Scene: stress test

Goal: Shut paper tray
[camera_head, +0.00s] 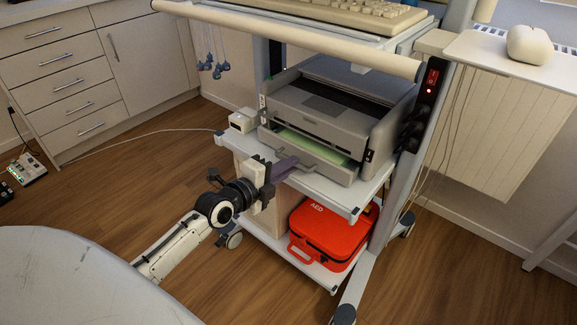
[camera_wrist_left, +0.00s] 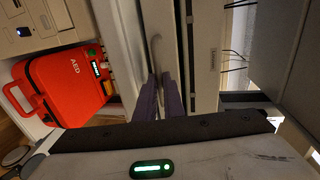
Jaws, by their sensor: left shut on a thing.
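The grey printer (camera_head: 338,112) stands on the cart's middle shelf. Its paper tray (camera_head: 318,157) sticks out at the front, low down, with a light green sheet (camera_head: 305,146) in it. My left gripper (camera_head: 287,166) is at the front of the tray, its purple fingers shut on the tray's front edge. In the left wrist view my left gripper (camera_wrist_left: 160,88) has its fingers close together at a thin curved grey lip of the paper tray (camera_wrist_left: 154,50). The fingers hide the exact contact. My right gripper is not in view.
A red AED case (camera_head: 322,236) lies on the lower shelf; it also shows in the left wrist view (camera_wrist_left: 66,88). A small white box (camera_head: 242,121) stands left of the printer. A rail (camera_head: 290,38) crosses above.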

